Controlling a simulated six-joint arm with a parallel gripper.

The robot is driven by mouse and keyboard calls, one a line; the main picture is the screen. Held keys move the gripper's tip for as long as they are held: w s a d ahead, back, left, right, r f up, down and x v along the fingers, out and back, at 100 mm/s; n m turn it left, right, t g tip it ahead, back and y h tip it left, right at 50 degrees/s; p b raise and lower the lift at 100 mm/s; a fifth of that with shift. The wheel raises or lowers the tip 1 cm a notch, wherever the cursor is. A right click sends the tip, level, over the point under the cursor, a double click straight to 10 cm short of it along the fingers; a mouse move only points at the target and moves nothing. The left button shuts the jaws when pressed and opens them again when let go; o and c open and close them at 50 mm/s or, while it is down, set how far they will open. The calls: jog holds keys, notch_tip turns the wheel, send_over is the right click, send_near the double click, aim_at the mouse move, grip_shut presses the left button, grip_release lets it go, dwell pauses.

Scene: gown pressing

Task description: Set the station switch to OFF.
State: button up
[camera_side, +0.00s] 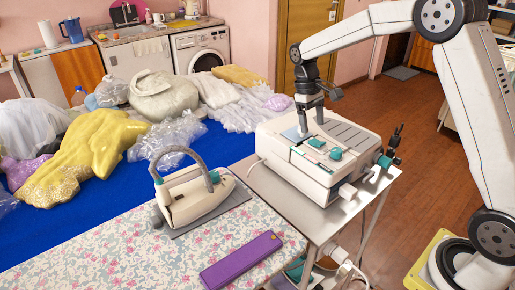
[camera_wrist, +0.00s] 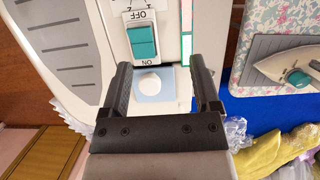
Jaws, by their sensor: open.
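The white station (camera_side: 325,158) stands on a small side table, with teal controls on its top. In the wrist view the station switch (camera_wrist: 142,40) is a teal rocker between an upside-down OFF label at the top and an ON label at the bottom. I cannot tell which way it is tilted. My gripper (camera_side: 310,125) is open and empty, pointing down over the left part of the station's top. In the wrist view its two fingers (camera_wrist: 161,65) frame a pale blue patch with a white round spot; the switch lies just beyond the fingertips, nearer the left finger.
An iron (camera_side: 195,195) rests on a grey pad on the floral board (camera_side: 140,250), left of the station. A purple case (camera_side: 241,260) lies at the board's front. Teal knobs (camera_side: 384,161) project from the station's right end.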

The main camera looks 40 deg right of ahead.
aim_at(319, 143)
jog(key=shift+w+d+r+g, duration=0.4)
jog(key=shift+w+d, duration=0.2)
jog(key=shift+d, duration=0.1)
jog(key=shift+w+d+r+g, duration=0.3)
jog(key=shift+w+d+g, duration=0.1)
jog(key=shift+w+d, duration=0.25)
jog(key=shift+x, duration=3.95)
